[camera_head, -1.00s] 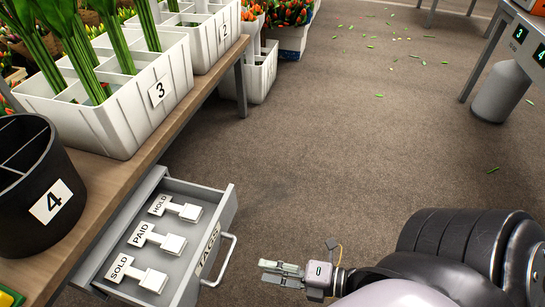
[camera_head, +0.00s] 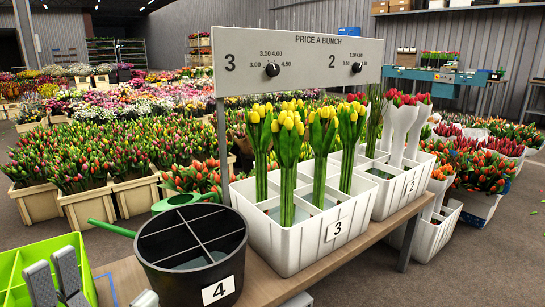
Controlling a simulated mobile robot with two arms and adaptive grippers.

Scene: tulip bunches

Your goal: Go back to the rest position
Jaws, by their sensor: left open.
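My left gripper (camera_head: 54,282) shows at the bottom left, its two grey fingers pointing up and apart, with nothing seen between them. It is in front of a lime green crate (camera_head: 45,248), left of the black divided bucket marked 4 (camera_head: 190,285). Its wrist and most of the arm are cut off by the frame. My right gripper is out of view. The bucket's compartments look empty of flowers. White crate 3 (camera_head: 290,250) holds yellow tulip bunches (camera_head: 290,130). White crate 2 (camera_head: 398,195) holds wrapped red tulips (camera_head: 402,101).
The wooden table (camera_head: 262,287) carries the bucket and crates. A price board (camera_head: 300,63) with two knobs stands above the crates. Boxes of flowers (camera_head: 128,195) fill the floor behind. Bare floor (camera_head: 465,265) lies at right.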

